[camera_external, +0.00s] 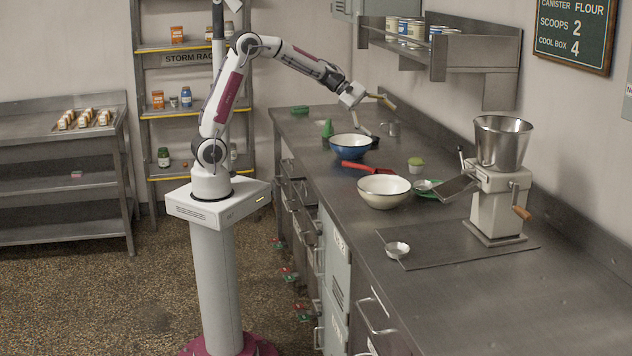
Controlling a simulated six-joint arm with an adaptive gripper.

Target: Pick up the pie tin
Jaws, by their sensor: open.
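No thing in view is clearly a pie tin. A small shiny metal dish (397,249) lies on the dark mat below the mill. Another small pale metal piece (427,185) sits at a green plate (432,194) to the right of the cream bowl. I cannot tell whether either is the pie tin. My gripper (378,118) is open, its fingers spread wide, and looks empty. It hangs over the far part of the counter, by the blue bowl (345,150), well away from both metal pieces.
The counter (480,300) also bears a cream bowl (384,194), a red scoop (357,167), a green-lidded jar (416,165), a metal cup (394,129) and a mill (499,185). A wall shelf (470,50) stands above. The near counter is bare.

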